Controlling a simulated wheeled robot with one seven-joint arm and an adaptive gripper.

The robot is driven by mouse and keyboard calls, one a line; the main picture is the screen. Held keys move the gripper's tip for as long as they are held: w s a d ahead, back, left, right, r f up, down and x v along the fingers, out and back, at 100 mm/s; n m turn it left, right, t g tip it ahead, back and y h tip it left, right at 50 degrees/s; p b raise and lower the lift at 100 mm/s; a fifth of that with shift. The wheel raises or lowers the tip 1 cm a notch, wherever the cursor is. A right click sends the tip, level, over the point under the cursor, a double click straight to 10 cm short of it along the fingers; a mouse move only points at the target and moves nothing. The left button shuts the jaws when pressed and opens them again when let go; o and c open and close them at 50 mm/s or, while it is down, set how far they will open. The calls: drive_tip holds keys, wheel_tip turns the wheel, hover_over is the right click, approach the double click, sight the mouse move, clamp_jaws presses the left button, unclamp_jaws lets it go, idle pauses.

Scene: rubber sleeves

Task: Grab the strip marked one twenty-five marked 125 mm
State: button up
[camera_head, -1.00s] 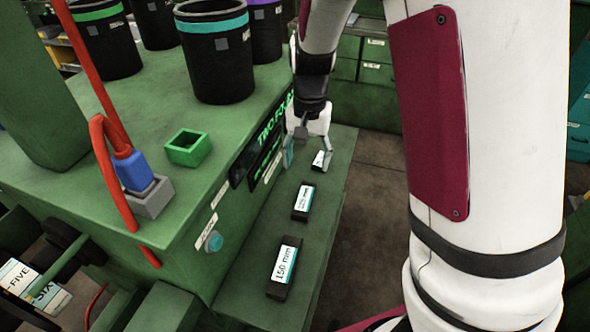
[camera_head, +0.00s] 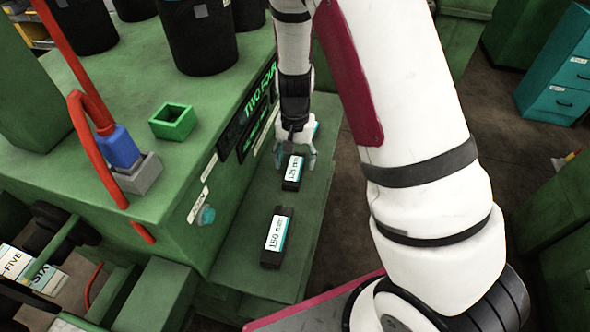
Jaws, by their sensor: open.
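The strip marked 125 mm (camera_head: 294,172) is a short black block with a white and teal label. It lies on the green ledge (camera_head: 263,196) in front of the machine. My gripper (camera_head: 295,160) is open, just behind and over the far end of this strip, with one finger to each side. I cannot tell whether the fingers touch it. A longer black strip marked 150 mm (camera_head: 276,238) lies nearer on the same ledge, apart from my gripper. My gripper and wrist hide the far part of the ledge.
The green machine (camera_head: 110,210) with a lit display rises left of the ledge. On its top are a small green square box (camera_head: 173,121), a blue plug (camera_head: 118,147) with a red cable, and several black bins (camera_head: 205,45). The floor right of the ledge is clear.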

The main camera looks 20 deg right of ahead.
drive_tip(key=shift+f, duration=1.1)
drive_tip(key=c, duration=1.2)
drive_tip(key=shift+r, duration=0.15)
drive_tip(key=shift+c, duration=0.2)
